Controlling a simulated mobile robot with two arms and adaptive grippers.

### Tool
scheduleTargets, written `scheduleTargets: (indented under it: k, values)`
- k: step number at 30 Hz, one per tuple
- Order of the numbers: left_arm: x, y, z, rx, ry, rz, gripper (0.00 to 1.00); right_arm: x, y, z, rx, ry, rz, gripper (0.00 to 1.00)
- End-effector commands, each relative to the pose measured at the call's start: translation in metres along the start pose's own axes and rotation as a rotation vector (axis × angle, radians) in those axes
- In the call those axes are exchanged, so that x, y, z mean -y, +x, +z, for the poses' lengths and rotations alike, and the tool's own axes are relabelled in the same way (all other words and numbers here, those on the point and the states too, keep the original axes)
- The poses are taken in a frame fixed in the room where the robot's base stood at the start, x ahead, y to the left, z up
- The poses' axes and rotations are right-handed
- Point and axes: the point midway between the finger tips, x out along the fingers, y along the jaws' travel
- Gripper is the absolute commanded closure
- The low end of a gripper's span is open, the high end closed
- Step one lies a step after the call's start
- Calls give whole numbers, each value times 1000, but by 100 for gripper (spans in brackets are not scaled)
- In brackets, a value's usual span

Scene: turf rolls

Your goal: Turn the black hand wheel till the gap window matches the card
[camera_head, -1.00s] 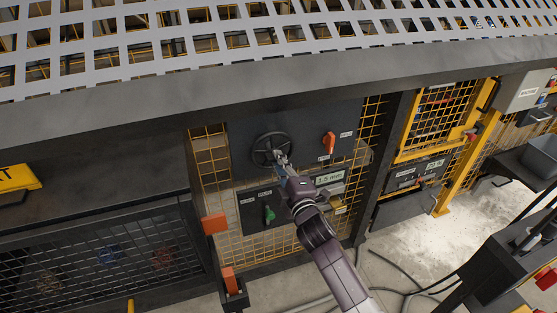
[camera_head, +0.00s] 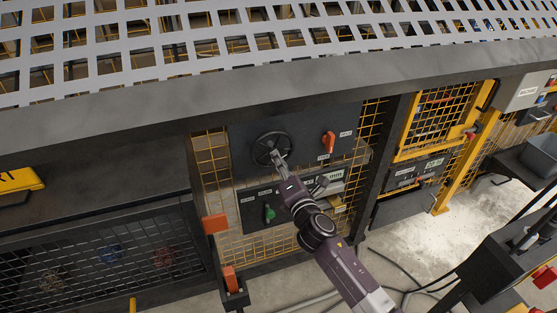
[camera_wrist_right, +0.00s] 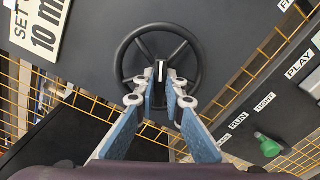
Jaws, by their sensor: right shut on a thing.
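The black hand wheel (camera_head: 254,152) is on the dark panel in the head view. It also shows in the right wrist view (camera_wrist_right: 196,60), facing me. My right gripper (camera_head: 278,157) is at the wheel, its fingers closed on a part near the wheel's lower middle; the fingertips also show in the right wrist view (camera_wrist_right: 161,76). The gap window (camera_head: 334,174) is right of my wrist, partly covered by my arm, and I cannot read it. A card (camera_wrist_right: 44,28) at the wrist view's upper left reads "SET" and "10 m", cut off. My left gripper is not in view.
An orange handle (camera_head: 329,141) is right of the wheel, and a green handle (camera_head: 269,212) is below it. Yellow mesh (camera_head: 209,160) flanks the panel. A grey ledge (camera_head: 250,98) runs above. Cables lie on the floor at right.

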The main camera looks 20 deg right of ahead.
Motion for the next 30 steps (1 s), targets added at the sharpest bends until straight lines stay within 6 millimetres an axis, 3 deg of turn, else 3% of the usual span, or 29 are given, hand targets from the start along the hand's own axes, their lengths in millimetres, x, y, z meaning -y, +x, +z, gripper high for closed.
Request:
scheduleTargets:
  k: [17, 18, 22, 30]
  values:
    - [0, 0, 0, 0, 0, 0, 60, 2, 0, -1, -1, -33, -3, 100]
    - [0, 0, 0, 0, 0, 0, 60, 2, 0, -1, -1, -33, -3, 88]
    - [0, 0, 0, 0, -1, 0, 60, 1, 0, -1, -1, -33, -2, 74]
    - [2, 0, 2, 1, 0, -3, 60, 0, 0, 0, 0, -32, -1, 72]
